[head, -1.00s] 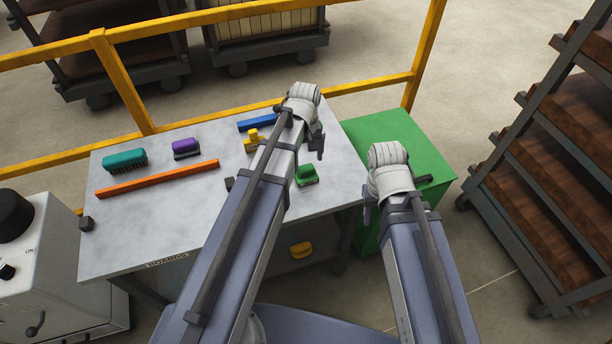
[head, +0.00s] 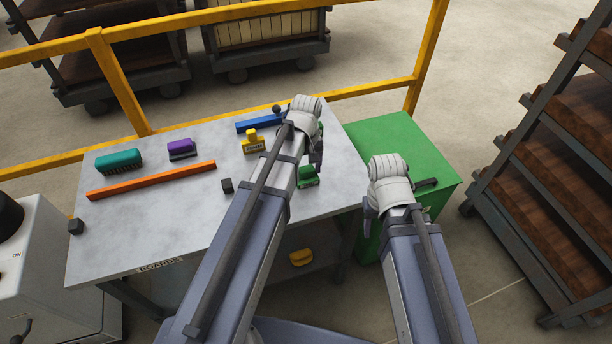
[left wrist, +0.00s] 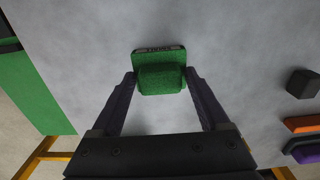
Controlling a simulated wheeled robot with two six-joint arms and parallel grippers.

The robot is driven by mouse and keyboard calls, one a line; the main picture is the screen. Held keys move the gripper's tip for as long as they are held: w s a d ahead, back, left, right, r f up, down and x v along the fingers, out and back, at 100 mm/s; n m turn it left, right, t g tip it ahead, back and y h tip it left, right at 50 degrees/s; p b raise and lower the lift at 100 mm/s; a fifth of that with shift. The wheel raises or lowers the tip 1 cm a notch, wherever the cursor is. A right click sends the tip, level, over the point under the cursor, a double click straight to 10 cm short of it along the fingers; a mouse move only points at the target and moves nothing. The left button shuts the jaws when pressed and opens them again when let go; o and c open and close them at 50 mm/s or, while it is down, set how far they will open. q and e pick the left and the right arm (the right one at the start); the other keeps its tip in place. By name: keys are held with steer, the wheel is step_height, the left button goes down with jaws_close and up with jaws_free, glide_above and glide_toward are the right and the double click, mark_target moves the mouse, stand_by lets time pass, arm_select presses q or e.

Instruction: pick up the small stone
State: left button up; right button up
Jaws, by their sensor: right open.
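I cannot tell which, if either, is the small stone. A dark block also shows at the right of the left wrist view (left wrist: 303,83). My left gripper (head: 317,161) is over the table's right part, partly in front of a green block (head: 308,181) with a labelled base. In the left wrist view its jaws (left wrist: 160,78) are open, one finger on each side of the green block. My right gripper (head: 368,217) is open by the green cabinet.
The grey table (head: 130,225) also bears a teal block (head: 119,160), a purple block (head: 181,148), a yellow block (head: 254,143), an orange bar (head: 150,180) and a blue bar (head: 258,123). The green cabinet (head: 410,145) adjoins on the right. A yellow railing (head: 120,80) runs behind.

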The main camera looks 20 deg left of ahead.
mark_target(306, 168)
arm_select(q)
jaws_close()
stand_by(0.4)
steer(key=shift+r, duration=0.1)
step_height(306, 168, up, 10)
steer(key=p, duration=1)
steer(key=shift+c, duration=1.6)
jaws_free()
steer(key=c, duration=0.8)
steer(key=shift+c, duration=0.2)
